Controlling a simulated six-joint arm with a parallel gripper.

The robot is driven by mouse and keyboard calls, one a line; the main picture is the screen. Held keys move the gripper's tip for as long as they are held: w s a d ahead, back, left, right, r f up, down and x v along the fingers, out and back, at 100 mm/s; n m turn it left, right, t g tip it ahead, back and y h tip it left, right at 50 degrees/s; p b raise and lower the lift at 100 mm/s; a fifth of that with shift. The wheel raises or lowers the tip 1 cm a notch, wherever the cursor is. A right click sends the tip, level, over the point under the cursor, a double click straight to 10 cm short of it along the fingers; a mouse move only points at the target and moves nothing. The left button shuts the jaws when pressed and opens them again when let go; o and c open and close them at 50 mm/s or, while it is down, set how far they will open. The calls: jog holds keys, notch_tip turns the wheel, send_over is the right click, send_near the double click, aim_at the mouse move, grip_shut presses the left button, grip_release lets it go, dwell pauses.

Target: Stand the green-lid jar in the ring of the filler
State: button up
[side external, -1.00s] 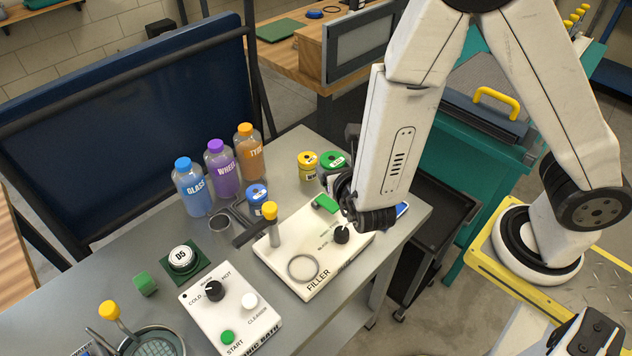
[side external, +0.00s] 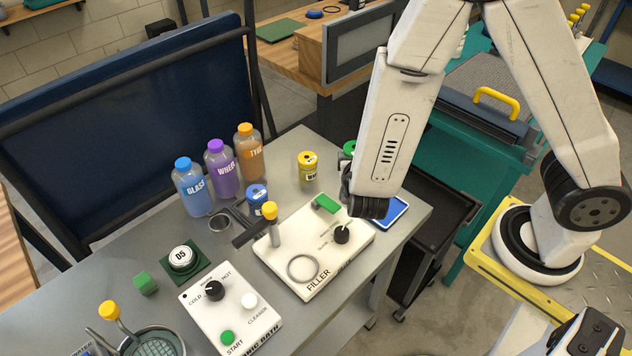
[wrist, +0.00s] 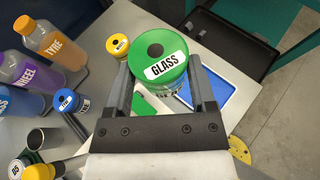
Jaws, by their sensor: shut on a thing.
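The green-lid jar (wrist: 162,52), labelled GLASS on its lid, sits between the two fingers of my gripper (wrist: 160,72) in the wrist view. The gripper is shut on it. In the side view only part of its green lid (side external: 349,148) shows; my arm hides the rest of it and most of the gripper. The white filler (side external: 322,262) lies on the grey bench, with its ring (side external: 303,268) empty near the front left. The jar is behind and to the right of the ring, apart from it.
A yellow-lid jar (side external: 308,166) and a blue-lid jar (side external: 257,196) stand behind the filler. Blue, purple and orange bottles (side external: 222,172) stand at the back. A blue tray (side external: 392,211) lies right of the filler.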

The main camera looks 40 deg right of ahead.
jog(key=s+d+m+g+h, duration=0.1)
jog(key=s+d+m+g, duration=0.2)
jog(key=s+m+g, duration=0.55)
jog(key=s+d+m+g, duration=0.3)
jog(key=s+m+g, duration=0.5)
jog(key=g, duration=0.2)
jog(key=s+a+r+m+g+y, duration=0.1)
jog(key=s+a+m+g+y, duration=0.35)
jog(key=a+m+y, duration=0.3)
jog(key=w+a+m+t+y, duration=0.2)
jog(key=a+m+t+y, duration=0.2)
jog(key=m+y, duration=0.4)
jog(key=w+a+r+m+t+y, duration=0.1)
jog(key=w+a+m+t+y, duration=0.2)
jog(key=a+m+t+y, duration=0.2)
jog(key=shift+w+r+m+y, duration=0.3)
jog(key=shift+m+y, duration=1.15)
jog(key=shift+m, duration=0.65)
jog(key=shift+a, duration=0.15)
jog(key=shift+f, duration=0.1)
